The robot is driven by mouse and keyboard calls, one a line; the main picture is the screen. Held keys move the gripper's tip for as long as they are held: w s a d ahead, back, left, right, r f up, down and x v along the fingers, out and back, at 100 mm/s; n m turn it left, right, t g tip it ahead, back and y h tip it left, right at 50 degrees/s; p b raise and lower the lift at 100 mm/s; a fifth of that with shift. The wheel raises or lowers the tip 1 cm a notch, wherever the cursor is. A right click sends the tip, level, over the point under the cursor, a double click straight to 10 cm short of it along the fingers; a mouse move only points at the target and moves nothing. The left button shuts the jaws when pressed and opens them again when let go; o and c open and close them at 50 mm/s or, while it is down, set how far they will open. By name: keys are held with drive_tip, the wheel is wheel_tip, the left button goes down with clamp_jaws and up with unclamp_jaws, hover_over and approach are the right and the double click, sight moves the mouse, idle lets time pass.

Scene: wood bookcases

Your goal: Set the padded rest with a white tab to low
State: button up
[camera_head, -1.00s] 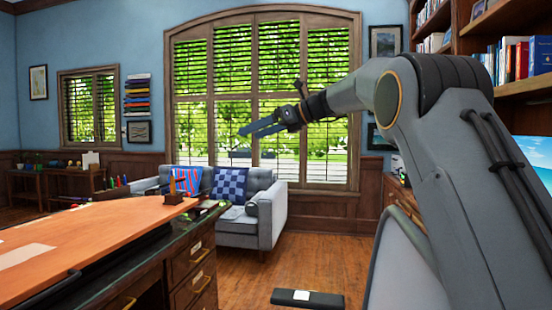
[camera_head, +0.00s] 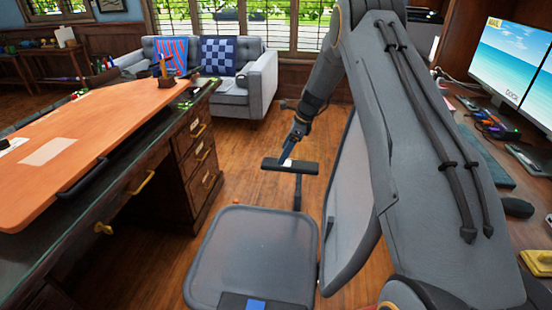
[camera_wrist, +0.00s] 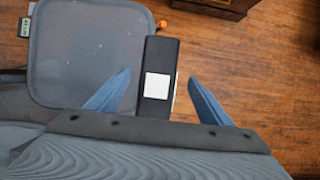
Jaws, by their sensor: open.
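The padded rest (camera_head: 308,168) is a dark bar on a post at the far side of an office chair. In the wrist view the rest (camera_wrist: 162,52) has a square white tab (camera_wrist: 157,86) on top. In the wrist view my gripper (camera_wrist: 159,76) is open, one blue finger on each side of the rest. The left finger is close to the rest; a gap shows on the right. I cannot tell how far above the rest the fingers are.
The chair has a grey seat (camera_head: 255,255), a tall back (camera_head: 355,195) and a near rest with a blue tab (camera_head: 256,306). A desk (camera_head: 90,130) stands left; a counter with monitors (camera_head: 510,65) stands right. Wood floor (camera_head: 240,150) is free towards the sofa (camera_head: 255,75).

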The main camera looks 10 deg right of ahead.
drive_tip(key=shift+p+x, duration=0.35)
drive_tip(key=shift+x, duration=2.3)
